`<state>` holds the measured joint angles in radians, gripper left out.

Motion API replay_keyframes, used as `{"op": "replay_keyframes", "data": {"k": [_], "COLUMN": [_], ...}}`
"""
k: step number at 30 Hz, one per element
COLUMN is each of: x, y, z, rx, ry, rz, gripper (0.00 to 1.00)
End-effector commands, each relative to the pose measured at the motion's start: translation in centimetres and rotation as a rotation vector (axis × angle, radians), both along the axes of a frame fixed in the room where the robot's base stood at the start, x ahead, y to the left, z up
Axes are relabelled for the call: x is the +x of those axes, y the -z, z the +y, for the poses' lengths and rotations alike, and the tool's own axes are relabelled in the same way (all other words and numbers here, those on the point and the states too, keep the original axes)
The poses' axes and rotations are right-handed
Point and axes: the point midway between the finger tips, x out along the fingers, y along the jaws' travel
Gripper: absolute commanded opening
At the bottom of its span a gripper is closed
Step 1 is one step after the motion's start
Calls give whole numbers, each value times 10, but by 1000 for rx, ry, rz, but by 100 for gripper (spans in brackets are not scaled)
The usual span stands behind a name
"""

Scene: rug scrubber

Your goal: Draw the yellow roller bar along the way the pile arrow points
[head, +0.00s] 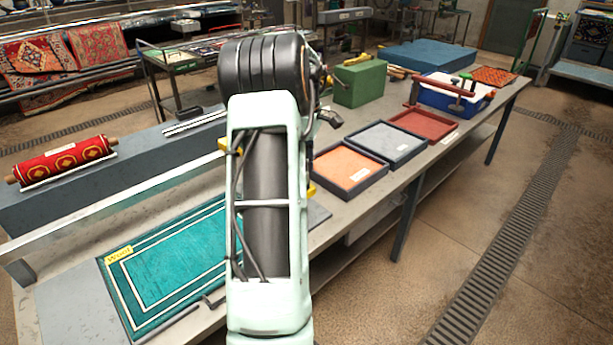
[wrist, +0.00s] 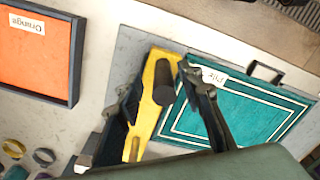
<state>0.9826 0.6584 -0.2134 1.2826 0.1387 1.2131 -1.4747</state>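The yellow roller bar (wrist: 152,115) lies in the wrist view beside the teal rug's edge, with a dark upright grip (wrist: 163,82) on it. In the head view my arm mostly hides it; a yellow end (head: 231,146) shows. My gripper (wrist: 162,76) has its fingers spread on either side of the grip, apparently with a gap; it is hidden in the head view. The teal rug (head: 180,262) with pale border lines lies flat on the bench and shows in the wrist view (wrist: 245,112). A small white label (wrist: 214,76) lies on it; I cannot make out the arrow.
A yellow tag (head: 119,254) sits at the rug's corner. Orange (head: 350,168), grey (head: 388,142) and red (head: 424,124) trays stand to the right. A metal rail (head: 150,190) and a red rolled rug (head: 62,163) are behind. A black bracket (head: 215,302) is at the front edge.

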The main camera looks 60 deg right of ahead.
Motion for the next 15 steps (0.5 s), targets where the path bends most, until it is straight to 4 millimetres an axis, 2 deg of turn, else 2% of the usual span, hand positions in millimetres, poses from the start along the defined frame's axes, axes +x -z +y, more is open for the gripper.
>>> {"op": "replay_keyframes", "data": {"k": [3, 9, 15], "x": [0, 0, 0], "y": [-29, -68, -88], "z": [-1, -1, -1], "rx": [-5, -5, -3], "ry": [0, -1, 0], "rz": [-1, -1, -1], "gripper": [34, 34, 34]}}
